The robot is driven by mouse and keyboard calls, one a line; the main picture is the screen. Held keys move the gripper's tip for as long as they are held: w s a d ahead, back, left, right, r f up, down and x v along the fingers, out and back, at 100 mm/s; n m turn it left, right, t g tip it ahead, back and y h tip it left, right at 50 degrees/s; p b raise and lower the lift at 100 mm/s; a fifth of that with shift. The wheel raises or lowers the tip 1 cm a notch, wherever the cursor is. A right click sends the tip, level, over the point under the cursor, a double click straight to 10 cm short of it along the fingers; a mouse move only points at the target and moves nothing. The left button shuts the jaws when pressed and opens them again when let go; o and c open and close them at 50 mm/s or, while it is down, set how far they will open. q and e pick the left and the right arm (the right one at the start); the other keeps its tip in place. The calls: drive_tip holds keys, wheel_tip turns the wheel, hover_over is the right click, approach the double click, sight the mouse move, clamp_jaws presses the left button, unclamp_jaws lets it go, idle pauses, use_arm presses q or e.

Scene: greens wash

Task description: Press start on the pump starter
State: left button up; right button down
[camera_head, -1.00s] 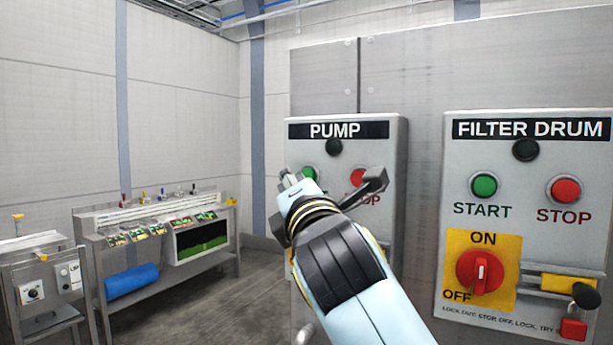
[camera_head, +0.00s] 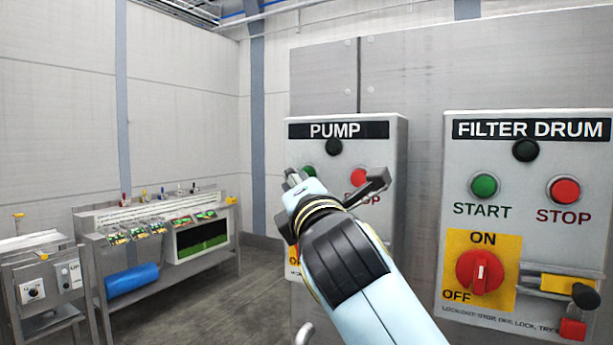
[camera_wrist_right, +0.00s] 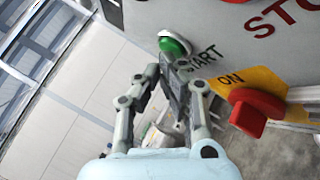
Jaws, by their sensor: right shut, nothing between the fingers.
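The pump starter (camera_head: 396,152) is a grey box with a black PUMP label, in the middle of the head view. In the right wrist view the green start button (camera_wrist_right: 172,42) lies right at the tips of my right gripper (camera_wrist_right: 168,60). The gripper is shut and empty. I cannot tell whether the tips touch the button. A dark round lamp (camera_head: 333,147) sits above the buttons. My left gripper is not in view.
The filter drum starter (camera_head: 450,200) stands to the right, with its own green and red buttons and a red rotary switch (camera_head: 480,272). A bench (camera_head: 100,240) with a blue roll (camera_head: 132,279) stands at the left wall. The floor between is clear.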

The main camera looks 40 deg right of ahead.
drive_tip(key=shift+w+d, duration=0.1)
drive_tip(key=shift+d, duration=0.15)
drive_tip(key=shift+a, duration=0.15)
idle(0.4)
drive_tip(key=shift+s+a+p, duration=0.35)
drive_tip(key=shift+a+p, duration=0.1)
drive_tip(key=shift+a, duration=0.2)
drive_tip(key=shift+a, duration=0.1)
